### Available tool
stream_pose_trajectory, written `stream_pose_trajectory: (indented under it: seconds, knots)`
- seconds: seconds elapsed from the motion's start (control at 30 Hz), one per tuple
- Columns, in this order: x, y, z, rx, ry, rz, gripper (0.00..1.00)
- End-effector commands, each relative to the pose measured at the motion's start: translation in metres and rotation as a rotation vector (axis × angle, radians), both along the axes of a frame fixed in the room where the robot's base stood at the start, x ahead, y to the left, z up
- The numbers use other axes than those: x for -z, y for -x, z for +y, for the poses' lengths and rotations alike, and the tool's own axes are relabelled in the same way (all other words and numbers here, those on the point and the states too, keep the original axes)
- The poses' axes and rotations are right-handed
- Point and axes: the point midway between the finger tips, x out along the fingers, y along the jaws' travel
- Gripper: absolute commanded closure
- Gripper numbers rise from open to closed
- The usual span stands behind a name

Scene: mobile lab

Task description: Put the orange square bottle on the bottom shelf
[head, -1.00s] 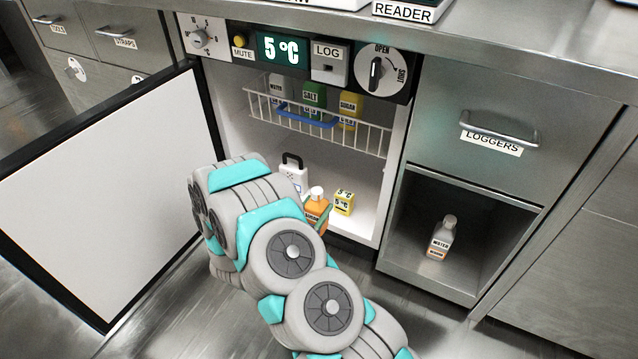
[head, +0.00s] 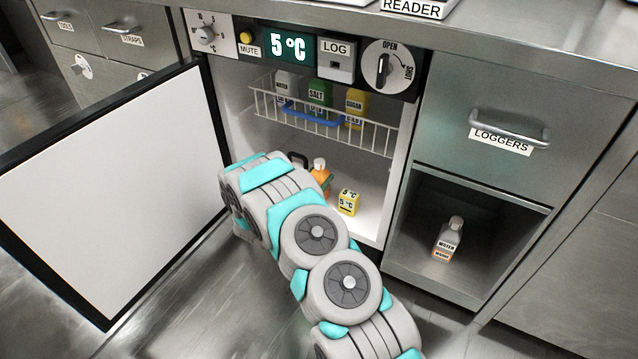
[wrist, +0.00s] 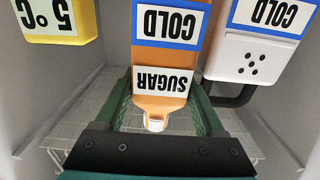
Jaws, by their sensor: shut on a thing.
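The orange square bottle (head: 320,177) with a white cap is inside the open cold cabinet, low down, left of a yellow 5 °C block (head: 348,202). The arm hides its lower part in the head view. In the wrist view the bottle (wrist: 166,60) appears upside down, with SUGAR and COLD labels. My gripper (wrist: 160,95) is shut on it, one green finger on each side. The bottom shelf is the cabinet's white floor (head: 368,226). I cannot tell whether the bottle touches it.
A wire basket (head: 350,132) with several bottles hangs above. A white COLD case (wrist: 245,57) stands beside the bottle, mostly hidden in the head view. The open door (head: 110,190) is at left. A WATER bottle (head: 447,240) stands in the right cubby. The cabinet floor's front right is clear.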

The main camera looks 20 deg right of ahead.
Motion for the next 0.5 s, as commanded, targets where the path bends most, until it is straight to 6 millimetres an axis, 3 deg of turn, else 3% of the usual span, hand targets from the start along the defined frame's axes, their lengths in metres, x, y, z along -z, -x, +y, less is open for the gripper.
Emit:
stream_pose_trajectory:
  seconds: [0.13,0.5]
  knots:
    - [0.019,0.000,0.000,0.002,0.000,-0.001,1.00]
    - [0.023,0.001,0.000,0.001,-0.001,-0.001,1.00]
